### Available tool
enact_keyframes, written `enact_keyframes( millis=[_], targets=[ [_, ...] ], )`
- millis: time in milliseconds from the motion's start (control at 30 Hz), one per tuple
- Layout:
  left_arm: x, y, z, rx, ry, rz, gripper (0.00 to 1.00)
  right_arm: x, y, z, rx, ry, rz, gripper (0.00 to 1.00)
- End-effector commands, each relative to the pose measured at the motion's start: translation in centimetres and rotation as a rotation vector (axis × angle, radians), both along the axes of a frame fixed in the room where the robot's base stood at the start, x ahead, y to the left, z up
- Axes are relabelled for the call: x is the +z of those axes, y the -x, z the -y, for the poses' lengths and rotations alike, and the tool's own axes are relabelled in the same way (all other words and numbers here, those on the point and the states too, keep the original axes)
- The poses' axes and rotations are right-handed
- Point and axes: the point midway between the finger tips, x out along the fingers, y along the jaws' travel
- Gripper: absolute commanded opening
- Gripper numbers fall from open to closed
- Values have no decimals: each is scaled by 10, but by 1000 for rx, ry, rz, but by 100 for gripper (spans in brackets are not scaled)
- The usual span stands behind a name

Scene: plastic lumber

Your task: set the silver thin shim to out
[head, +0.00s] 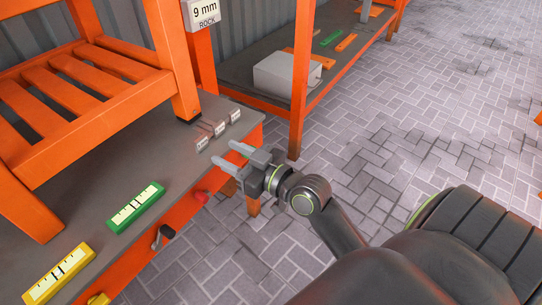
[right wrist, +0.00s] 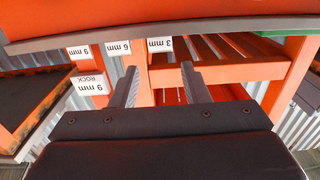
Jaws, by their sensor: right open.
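My right gripper (head: 231,155) is open, its two grey fingers pointing left toward the bench's right end. Its fingers also show apart in the right wrist view (right wrist: 160,72), with nothing between them. Three small labelled blocks (head: 218,128) stand in a row on the bench corner, just beyond the fingertips and apart from them. In the right wrist view, labels read upside down as 3 mm (right wrist: 159,44), 6 mm (right wrist: 118,48) and 9 mm (right wrist: 79,53). I cannot tell for sure which piece is the silver thin shim. My left gripper is out of view.
A green level (head: 135,208) and a yellow level (head: 58,272) lie on the grey bench. An orange slatted frame (head: 90,80) stands at its back. The paved floor at right is open.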

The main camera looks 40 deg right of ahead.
Motion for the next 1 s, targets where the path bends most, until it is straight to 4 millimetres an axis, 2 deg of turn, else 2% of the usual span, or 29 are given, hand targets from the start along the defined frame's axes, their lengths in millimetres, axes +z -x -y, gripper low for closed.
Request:
enact_keyframes(
  millis=[100, 500, 700, 1000],
  targets=[
    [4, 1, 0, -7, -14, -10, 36, 1, 23, 8, 0, 4, -4, 42],
    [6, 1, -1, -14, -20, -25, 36, -1, 84, 31, 0, 5, -5, 42],
    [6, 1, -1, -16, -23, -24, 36, -1, 100, 37, -1, 2, -2, 42],
    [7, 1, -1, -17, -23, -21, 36, 0, 104, 38, -1, 0, 0, 42]
  ],
)
